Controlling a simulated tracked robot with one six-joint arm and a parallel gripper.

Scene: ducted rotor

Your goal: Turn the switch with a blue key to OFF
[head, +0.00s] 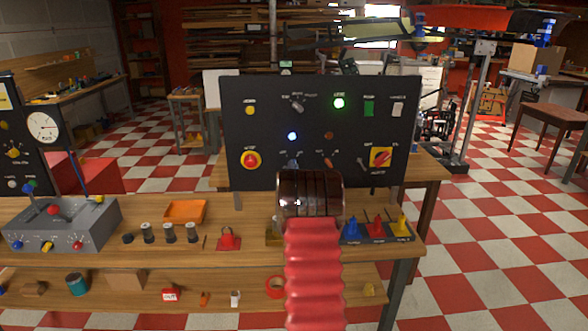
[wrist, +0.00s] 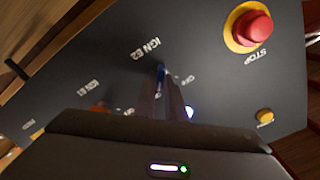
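The black control panel (head: 240,110) stands upright on the wooden bench. The blue key (head: 292,160) is low on the panel, left of a red key (head: 328,160); my arm rises in front of that area. In the wrist view the panel appears turned over, and the blue key (wrist: 160,72) shows beside the label IGN E2. My gripper (wrist: 163,88) has its two dark fingers at the blue key, one on each side and close together. Whether they touch the key is unclear. The key's exact pointing and the small position labels are too blurred to read.
The red stop button (wrist: 254,26) on its yellow base is close by, and also shows in the head view (head: 250,160). A lit blue lamp (head: 292,136) and a lit green lamp (head: 339,103) are above the keys. A yellow-plated red switch (head: 381,157) is at right.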

